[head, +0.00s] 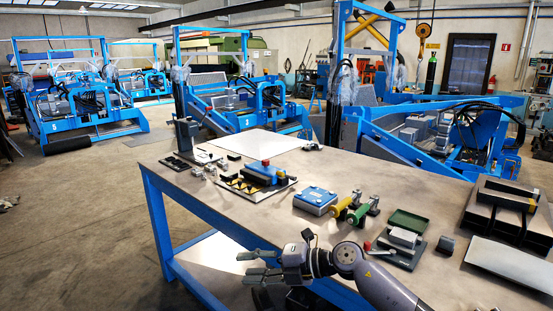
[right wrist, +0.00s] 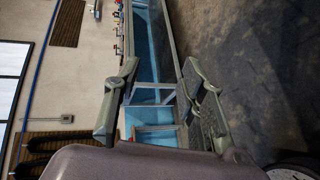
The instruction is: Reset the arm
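My right arm (head: 349,256) comes in from the lower right of the head view and reaches left along the table's near edge. My right gripper (head: 243,268) points left with its fingers apart and nothing between them. It is in front of the table's near side, clear of the things on top. In the right wrist view the gripper (right wrist: 160,72) shows two separated fingers, with the blue table frame (right wrist: 148,50) and floor behind them. My left gripper is not in view.
The workbench (head: 250,213) holds a blue block (head: 315,198), green and yellow rollers (head: 354,211), a green open box (head: 408,222), a black frame (head: 505,200) and a blue-and-red fixture (head: 265,172). Blue machines (head: 245,105) stand behind. Open floor (head: 75,220) lies left.

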